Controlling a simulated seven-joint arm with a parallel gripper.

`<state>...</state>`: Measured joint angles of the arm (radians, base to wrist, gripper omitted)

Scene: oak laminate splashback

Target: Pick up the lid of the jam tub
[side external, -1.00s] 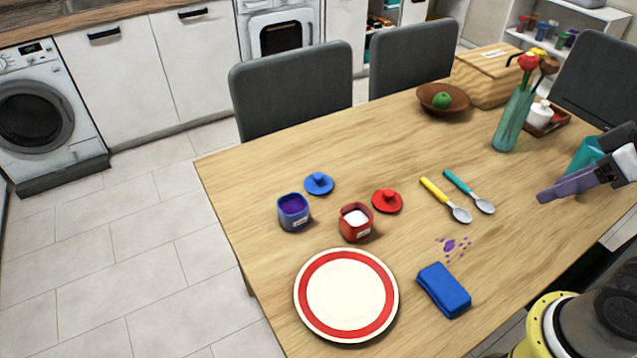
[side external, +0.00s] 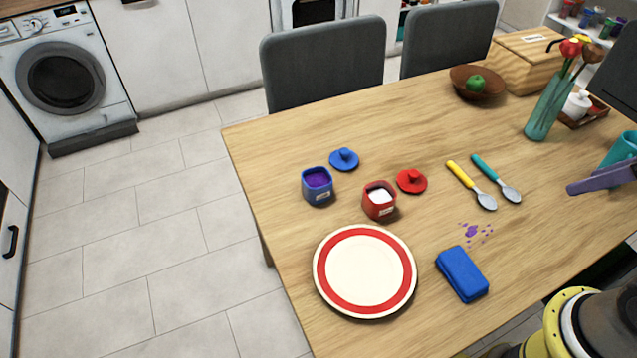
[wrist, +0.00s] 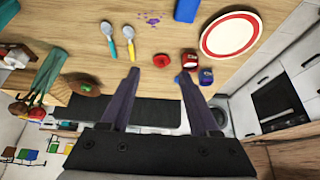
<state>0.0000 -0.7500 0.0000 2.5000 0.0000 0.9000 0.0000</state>
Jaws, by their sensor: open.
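A blue tub (side external: 318,187) with purple contents stands open on the table, with a blue knobbed lid (side external: 344,159) lying just behind it. A red tub (side external: 379,202) with white contents also stands open, with a red knobbed lid (side external: 411,181) beside it. I cannot read the tub labels. My gripper is at the right edge of the side view, where one purple finger (side external: 600,179) shows, well right of the tubs. In the wrist view my gripper (wrist: 158,74) is open and empty. The red lid (wrist: 162,60) appears between its fingertips, but farther away. A finger partly covers the blue lid there.
A red-rimmed plate (side external: 322,286) and blue sponge (side external: 462,274) lie in front. A yellow spoon (side external: 465,180), teal spoon (side external: 492,174) and purple splatter (side external: 472,231) lie right of the lids. A flower vase (side external: 548,107), fruit bowl (side external: 477,85) and teal mug (side external: 619,151) stand behind.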

